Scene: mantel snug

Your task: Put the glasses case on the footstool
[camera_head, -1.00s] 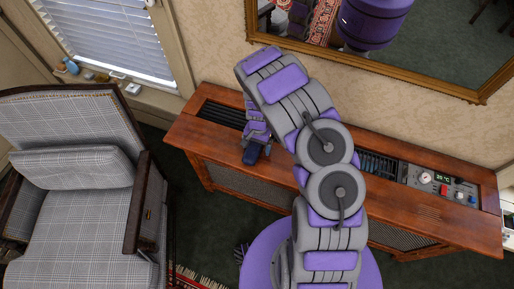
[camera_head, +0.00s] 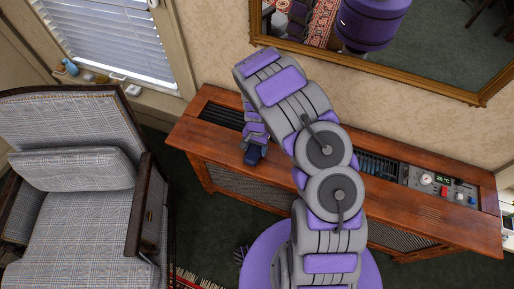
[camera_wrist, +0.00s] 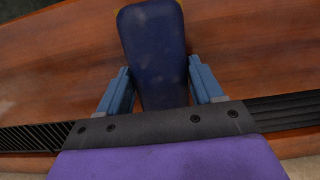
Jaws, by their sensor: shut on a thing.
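The dark blue glasses case (camera_wrist: 155,50) lies between the two blue fingers of my gripper (camera_wrist: 161,90) in the wrist view. My gripper is shut on it, with the case's far end sticking out past the fingertips. In the head view the case (camera_head: 253,156) shows as a small dark shape below my gripper (camera_head: 252,145), at the front edge of the wooden cabinet top. I cannot tell whether it touches the cabinet. No footstool can be made out in either view.
The wooden cabinet (camera_head: 215,141) with vents and a control panel (camera_head: 440,185) runs along the wall under a gilt-framed mirror (camera_head: 440,50). A checked armchair (camera_head: 75,215) stands at left, near a window sill with small items. Dark green carpet lies between.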

